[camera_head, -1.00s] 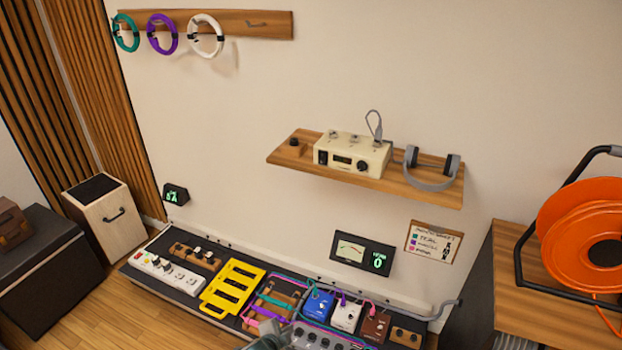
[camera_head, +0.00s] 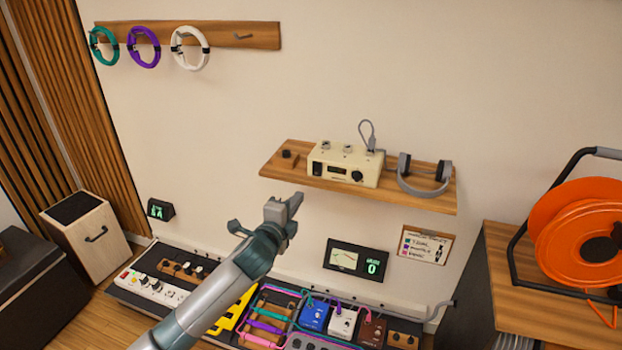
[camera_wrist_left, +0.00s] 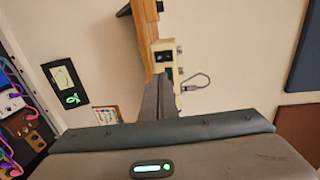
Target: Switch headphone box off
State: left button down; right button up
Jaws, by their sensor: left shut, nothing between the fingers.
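The headphone box (camera_head: 345,164) is a cream unit on a wooden wall shelf (camera_head: 410,199). Its front has a small dark display and a black knob; several small fittings are on top, with a grey cable loop at the right. My left gripper (camera_head: 296,200) is shut and empty, in front of the wall, lower left of the box in the picture. In the left wrist view, the box (camera_wrist_left: 174,47) shows a face with a dark rectangular part, just beyond the closed fingertips (camera_wrist_left: 160,80). I cannot tell whether they touch. My right gripper is in neither view.
Below are a meter panel (camera_head: 357,258), a note card (camera_head: 424,245) and a pedalboard. An orange cable reel (camera_head: 572,230) stands at right.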

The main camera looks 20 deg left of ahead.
pick_arm(q)
jog(key=shift+w, duration=0.15)
jog(key=p, duration=0.3)
send_near(317, 174)
jog(key=w, duration=0.4)
jog(key=shift+w+d+f, duration=0.1)
jog(key=shift+w+d, duration=0.05)
jog(key=shift+w, duration=0.1)
jog(key=shift+w+f+p, duration=0.2)
jog(key=shift+w+p, duration=0.15)
jog(key=shift+w, duration=0.6)
